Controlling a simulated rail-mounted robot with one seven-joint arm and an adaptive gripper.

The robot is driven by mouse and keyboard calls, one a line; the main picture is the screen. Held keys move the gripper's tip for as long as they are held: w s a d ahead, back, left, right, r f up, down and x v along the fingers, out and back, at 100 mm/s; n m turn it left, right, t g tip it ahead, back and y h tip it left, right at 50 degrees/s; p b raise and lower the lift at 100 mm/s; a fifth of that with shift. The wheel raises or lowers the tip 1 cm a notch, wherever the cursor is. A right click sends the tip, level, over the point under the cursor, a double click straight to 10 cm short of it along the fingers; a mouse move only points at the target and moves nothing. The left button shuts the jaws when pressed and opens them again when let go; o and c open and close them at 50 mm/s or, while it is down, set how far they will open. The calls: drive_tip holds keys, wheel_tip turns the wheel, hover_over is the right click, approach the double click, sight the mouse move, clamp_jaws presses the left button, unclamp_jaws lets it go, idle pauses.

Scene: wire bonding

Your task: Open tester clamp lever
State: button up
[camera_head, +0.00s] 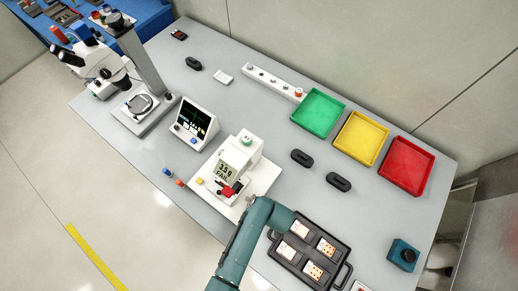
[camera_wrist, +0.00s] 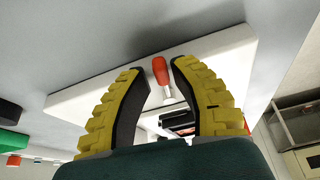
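The tester (camera_head: 232,160) is a white unit on a white base, with a display reading FAIL, left of my arm in the head view. A red part (camera_head: 229,190) shows at its front, likely the clamp lever. In the wrist view, the clamp lever has a red handle (camera_wrist: 160,70) and a pale metal shank, over the white base (camera_wrist: 75,100). My gripper (camera_wrist: 158,70) is open, with its yellow ribbed fingers on either side of the red handle. The handle looks nearer the right finger; contact cannot be told. The fingers are not clear in the head view.
A black case (camera_head: 309,250) with several cards lies right of my arm. A small monitor (camera_head: 194,124) and a microscope (camera_head: 100,65) stand to the left. Green (camera_head: 317,112), yellow (camera_head: 360,137) and red (camera_head: 406,165) trays line the back. Two black parts (camera_head: 320,170) lie before them.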

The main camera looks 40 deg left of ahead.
drive_tip(key=v, duration=1.1)
drive_tip(key=shift+r, duration=0.35)
drive_tip(key=shift+d, duration=0.1)
